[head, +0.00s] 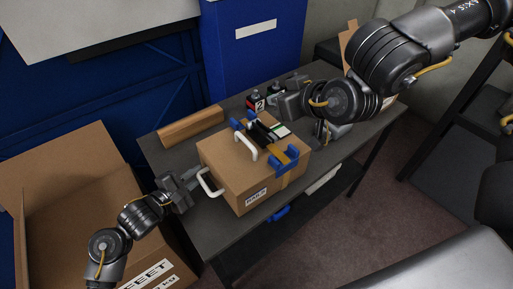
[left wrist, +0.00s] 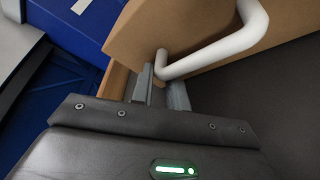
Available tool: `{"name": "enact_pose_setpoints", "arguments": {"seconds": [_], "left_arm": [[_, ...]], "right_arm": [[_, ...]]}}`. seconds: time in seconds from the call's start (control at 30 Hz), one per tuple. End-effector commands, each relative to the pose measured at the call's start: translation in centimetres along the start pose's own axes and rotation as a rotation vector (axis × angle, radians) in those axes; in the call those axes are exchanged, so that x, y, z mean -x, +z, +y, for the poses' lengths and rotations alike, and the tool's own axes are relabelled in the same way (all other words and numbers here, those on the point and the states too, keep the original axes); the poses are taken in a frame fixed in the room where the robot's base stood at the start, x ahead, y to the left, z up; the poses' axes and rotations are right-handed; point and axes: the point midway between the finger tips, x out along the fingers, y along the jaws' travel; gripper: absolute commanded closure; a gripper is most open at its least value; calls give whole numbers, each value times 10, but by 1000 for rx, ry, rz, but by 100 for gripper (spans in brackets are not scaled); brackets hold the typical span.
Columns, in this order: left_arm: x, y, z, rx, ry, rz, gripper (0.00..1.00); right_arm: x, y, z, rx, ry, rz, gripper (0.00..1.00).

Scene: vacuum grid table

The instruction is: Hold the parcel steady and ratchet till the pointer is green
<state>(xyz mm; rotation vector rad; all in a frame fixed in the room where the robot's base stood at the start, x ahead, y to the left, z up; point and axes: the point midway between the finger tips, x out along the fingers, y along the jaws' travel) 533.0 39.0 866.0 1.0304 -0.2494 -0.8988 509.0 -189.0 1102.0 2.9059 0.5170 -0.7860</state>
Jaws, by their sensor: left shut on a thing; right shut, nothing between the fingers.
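The parcel (head: 225,165) is a brown cardboard box on the grey table, with blue corner pieces (head: 283,163) and a strap over its top. A dark ratchet (head: 262,134) sits on top beside a small white and green gauge (head: 280,131); the pointer is too small to read. My left gripper (head: 196,181) is shut on the white side handle (head: 209,187) at the parcel's left; the handle also shows between the fingertips in the left wrist view (left wrist: 215,50). My right gripper (head: 277,110) is shut and empty just behind the ratchet; its fingertips are partly hidden.
A long brown cardboard piece (head: 190,126) lies at the table's back left. Small dark bottles (head: 255,103), one marked 2, stand behind the parcel. A big open carton (head: 75,165) stands left of the table. A blue item (head: 278,214) shows below the front edge.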

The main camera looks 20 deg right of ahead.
Motion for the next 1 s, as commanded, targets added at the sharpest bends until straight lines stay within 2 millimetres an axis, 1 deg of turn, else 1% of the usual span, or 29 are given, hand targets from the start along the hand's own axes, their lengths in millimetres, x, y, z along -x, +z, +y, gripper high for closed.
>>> {"name": "enact_pose_setpoints", "arguments": {"seconds": [0.27,0.3,0.47,0.77,0.87,0.97,1.0], "left_arm": [[0,0,0,1,0,0,100],[0,0,0,1,0,0,79],[0,0,0,1,0,0,58],[2,0,0,0,0,0,58],[11,0,0,0,0,1,58],[28,-1,0,-2,0,1,58],[36,-1,-1,-3,-1,2,58]], "right_arm": [[0,0,0,0,0,0,100],[0,0,0,0,0,0,100],[0,0,0,0,0,0,100],[0,0,0,0,0,0,100],[0,0,0,0,0,0,100],[0,0,0,0,0,0,100],[0,0,0,0,0,0,100]]}}
